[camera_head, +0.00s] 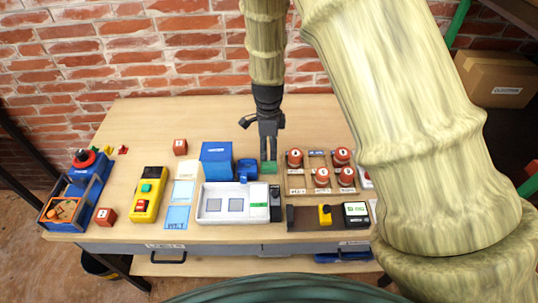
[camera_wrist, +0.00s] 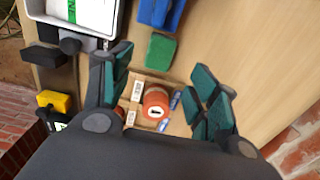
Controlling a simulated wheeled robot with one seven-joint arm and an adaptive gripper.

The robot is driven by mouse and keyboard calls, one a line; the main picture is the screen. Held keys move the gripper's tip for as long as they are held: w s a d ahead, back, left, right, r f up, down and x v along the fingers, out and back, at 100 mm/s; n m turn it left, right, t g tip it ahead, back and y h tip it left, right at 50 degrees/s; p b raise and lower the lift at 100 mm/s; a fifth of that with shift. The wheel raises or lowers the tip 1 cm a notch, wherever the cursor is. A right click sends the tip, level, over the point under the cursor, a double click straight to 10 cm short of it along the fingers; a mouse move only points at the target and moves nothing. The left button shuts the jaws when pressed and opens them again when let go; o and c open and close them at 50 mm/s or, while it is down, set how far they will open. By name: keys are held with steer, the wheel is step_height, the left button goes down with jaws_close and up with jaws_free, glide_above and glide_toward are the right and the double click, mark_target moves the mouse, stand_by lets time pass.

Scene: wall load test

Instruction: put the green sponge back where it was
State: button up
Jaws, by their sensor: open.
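The green sponge (camera_head: 269,168) lies on the wooden table, just right of a blue cup-like object (camera_head: 247,169). It also shows in the wrist view (camera_wrist: 160,51) as a small green block beside that blue object (camera_wrist: 162,12). My gripper (camera_head: 268,150) points down over the table, close to the sponge in the head view. In the wrist view my gripper (camera_wrist: 163,68) is open, with its teal-padded fingers apart and nothing between their tips. The sponge shows past the fingertips, and I see no grip on it. The exact height of my fingers above the table cannot be told.
A board with several red knobs (camera_head: 322,176) stands close right of the sponge. A white tray (camera_head: 208,213) and a dark rail with a yellow block (camera_head: 325,215) are in front. A blue box (camera_head: 216,158) is left. The table behind is mostly bare; a brick wall (camera_head: 150,50) closes the back.

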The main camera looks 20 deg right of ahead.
steer(key=shift+r, duration=1.25)
steer(key=shift+r, duration=0.1)
